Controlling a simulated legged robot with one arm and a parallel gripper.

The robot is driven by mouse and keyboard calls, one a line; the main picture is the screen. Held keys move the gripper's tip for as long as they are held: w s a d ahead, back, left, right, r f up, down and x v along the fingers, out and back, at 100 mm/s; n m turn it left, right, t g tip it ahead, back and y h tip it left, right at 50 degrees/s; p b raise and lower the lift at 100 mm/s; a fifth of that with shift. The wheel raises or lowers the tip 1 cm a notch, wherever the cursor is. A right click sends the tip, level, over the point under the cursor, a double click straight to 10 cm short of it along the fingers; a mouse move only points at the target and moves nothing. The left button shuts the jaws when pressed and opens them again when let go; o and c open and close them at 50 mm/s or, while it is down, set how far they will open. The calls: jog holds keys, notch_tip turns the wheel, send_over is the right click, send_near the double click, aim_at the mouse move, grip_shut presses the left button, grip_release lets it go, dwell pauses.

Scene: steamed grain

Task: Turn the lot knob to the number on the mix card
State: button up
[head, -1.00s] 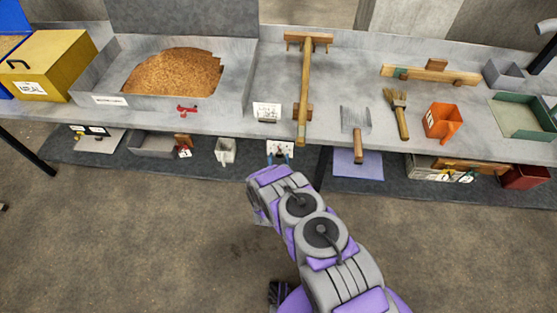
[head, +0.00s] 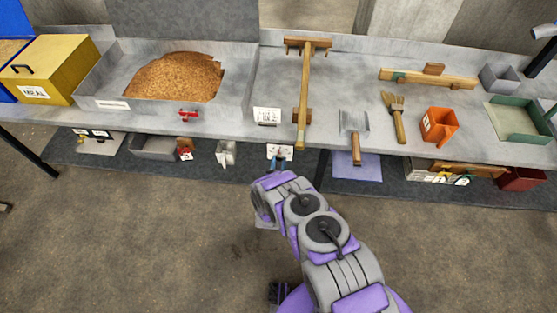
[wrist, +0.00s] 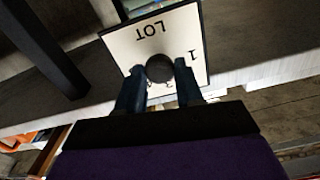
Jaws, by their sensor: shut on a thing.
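The lot plate (wrist: 130,45) is white with a dark rim and shows LOT upside down in the wrist view. A 1 is at its right; other marks below the knob are partly hidden by my fingers. The round dark lot knob (wrist: 159,67) sits between my blue fingertips. My gripper (wrist: 158,80) is shut on it. In the head view the plate (head: 280,151) hangs under the bench's front edge, with my gripper (head: 279,164) at its lower part. A white card (head: 267,115), probably the mix card, stands above on the bench; its print is too small to read.
The grey bench (head: 245,135) runs across the view, its front edge just above my gripper. A tray of grain (head: 175,78) is at left, a wooden T-shaped tool (head: 304,90) at centre, and a scraper (head: 355,130) at right. A grey container (head: 226,153) is on the lower shelf.

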jog(key=shift+m, duration=0.9)
jog(key=o, duration=1)
jog(key=shift+s, duration=0.1)
jog(key=s, duration=1.7)
jog(key=shift+a+b, duration=0.35)
jog(key=shift+s+f, duration=0.1)
jog(key=shift+s, duration=0.05)
